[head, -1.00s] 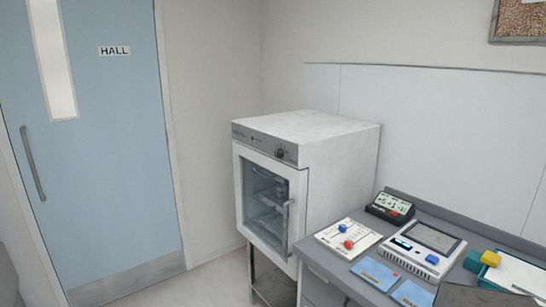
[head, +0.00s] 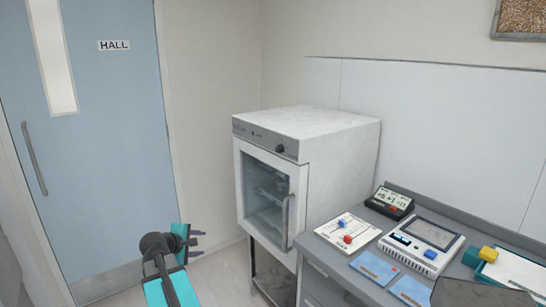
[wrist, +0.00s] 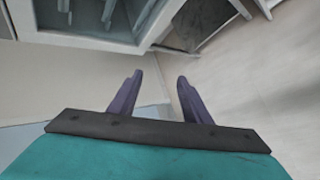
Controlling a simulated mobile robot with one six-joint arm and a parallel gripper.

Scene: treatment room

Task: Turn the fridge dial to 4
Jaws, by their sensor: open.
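The small white fridge (head: 330,165) stands on a metal stand beside the desk, with its glass door closed. Its dark dial (head: 280,148) is at the right end of the grey control strip along the top front. The dial's numbers and setting are too small to read. My gripper (head: 198,237) is in front of the blue door, left of the fridge and below dial height. In the wrist view its two purple fingers (wrist: 156,95) are apart with nothing between them. The lower part of the fridge (wrist: 95,22) shows beyond them; the dial is not in that view.
The floor before the fridge is clear.

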